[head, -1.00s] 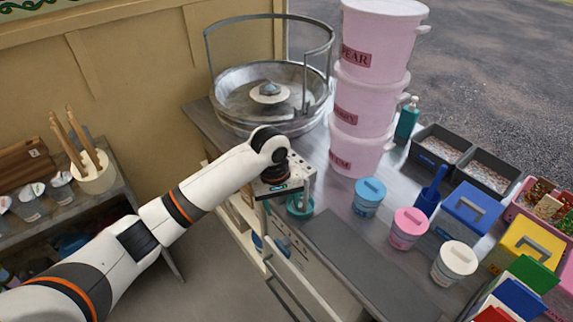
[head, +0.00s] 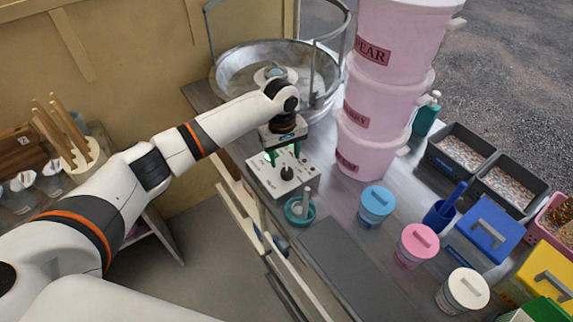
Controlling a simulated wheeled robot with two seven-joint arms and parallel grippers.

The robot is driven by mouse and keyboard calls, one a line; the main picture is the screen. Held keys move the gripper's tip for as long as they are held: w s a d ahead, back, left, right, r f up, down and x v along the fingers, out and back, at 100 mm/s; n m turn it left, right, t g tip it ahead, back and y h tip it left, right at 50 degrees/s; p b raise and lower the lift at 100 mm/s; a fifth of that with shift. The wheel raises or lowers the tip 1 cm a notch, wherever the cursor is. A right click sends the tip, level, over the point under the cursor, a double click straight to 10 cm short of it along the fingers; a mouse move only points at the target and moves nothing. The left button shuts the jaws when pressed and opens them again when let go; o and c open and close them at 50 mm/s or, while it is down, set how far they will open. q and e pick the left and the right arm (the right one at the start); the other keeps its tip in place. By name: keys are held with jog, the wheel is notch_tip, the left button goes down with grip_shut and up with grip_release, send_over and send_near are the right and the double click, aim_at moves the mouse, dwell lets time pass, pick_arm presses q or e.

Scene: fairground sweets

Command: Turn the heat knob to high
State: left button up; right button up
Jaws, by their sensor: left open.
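A pale control panel (head: 268,182) with small markings lies on the counter in front of the metal floss pan. A dark knob (head: 287,173) stands on it; its setting is too small to read. My left gripper (head: 284,157) is open and empty, pointing down over the far part of the panel. Its teal fingers are apart, just behind the knob in the picture; I cannot tell whether they touch anything. A small green glow (head: 267,156) shows by the left finger. The gripper hides the panel's far edge. My right gripper is not in view.
The metal pan (head: 232,82) with its rail stands behind the panel. Stacked pink tubs (head: 350,143) rise close on the right. A teal bowl (head: 294,219) holding a pale-handled tool sits in front. Blue, pink and white lidded jars (head: 376,205) stand to the right.

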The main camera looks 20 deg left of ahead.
aim_at(287, 171)
pick_arm(q)
jog(key=f, duration=0.3)
jog(key=shift+w+d+f, duration=0.1)
jog(key=shift+w+f, duration=0.2)
jog(key=shift+f, duration=0.1)
notch_tip(287, 171, down, 2)
jog(key=shift+f+p, duration=0.1)
jog(key=shift+p, duration=0.3)
jog(key=shift+f, duration=0.3)
jog(key=c, duration=1)
jog(key=shift+o, duration=0.2)
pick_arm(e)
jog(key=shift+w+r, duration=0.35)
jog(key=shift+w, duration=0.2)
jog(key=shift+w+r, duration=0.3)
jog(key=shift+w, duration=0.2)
